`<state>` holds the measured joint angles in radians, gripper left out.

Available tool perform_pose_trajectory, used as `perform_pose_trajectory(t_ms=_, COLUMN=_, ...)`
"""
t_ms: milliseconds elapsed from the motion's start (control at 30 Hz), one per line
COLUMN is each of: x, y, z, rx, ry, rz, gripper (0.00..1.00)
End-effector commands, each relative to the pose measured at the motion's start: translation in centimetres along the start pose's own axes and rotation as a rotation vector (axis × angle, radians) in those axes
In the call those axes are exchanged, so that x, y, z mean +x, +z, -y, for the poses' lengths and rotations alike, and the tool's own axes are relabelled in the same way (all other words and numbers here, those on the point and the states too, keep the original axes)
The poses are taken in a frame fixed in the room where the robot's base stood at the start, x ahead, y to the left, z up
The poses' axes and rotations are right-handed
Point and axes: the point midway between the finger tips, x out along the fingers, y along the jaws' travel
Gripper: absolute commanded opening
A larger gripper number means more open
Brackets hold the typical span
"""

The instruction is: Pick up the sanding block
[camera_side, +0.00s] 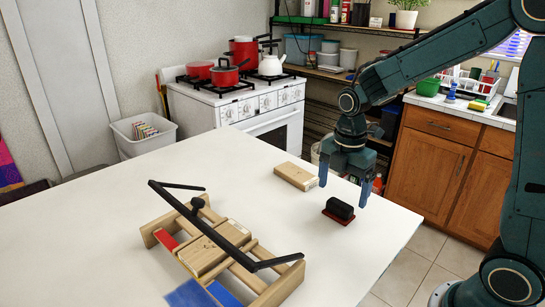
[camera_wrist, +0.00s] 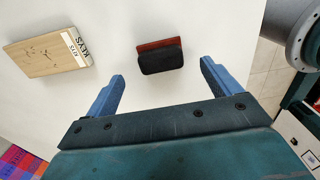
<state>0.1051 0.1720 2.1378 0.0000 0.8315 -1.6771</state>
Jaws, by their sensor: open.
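The sanding block (camera_side: 340,209) is a small black block with a dark red base, lying on the white table near its right edge. In the wrist view the sanding block (camera_wrist: 160,56) lies ahead of my gripper, between the lines of the two fingers but beyond their tips. My gripper (camera_side: 343,191) has blue fingers pointing down, spread apart and empty, above the table close to the block. In the wrist view my gripper (camera_wrist: 163,70) also shows wide open, with nothing between the fingers.
A wooden box (camera_side: 295,177) marked "KEYS" lies left of and behind the block. A wooden frame (camera_side: 215,250) with black bars stands at the front left of the white table (camera_side: 110,215). The table around the block is bare; its right edge is close.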

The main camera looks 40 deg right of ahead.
Motion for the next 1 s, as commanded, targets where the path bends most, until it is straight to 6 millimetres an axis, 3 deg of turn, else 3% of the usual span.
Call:
perform_pose_trajectory(t_ms=267, x=0.4, y=0.0, z=0.0, rx=0.0, ry=-0.001, rz=0.0, gripper=0.89)
perform_pose_trajectory(t_ms=700, x=4.7, y=-0.1, z=0.1, rx=0.0, ry=-0.003, rz=0.0, gripper=0.89)
perform_pose_trajectory(t_ms=1000, x=5.3, y=-0.1, z=0.1, rx=0.0, ry=0.0, rz=0.0, gripper=0.89)
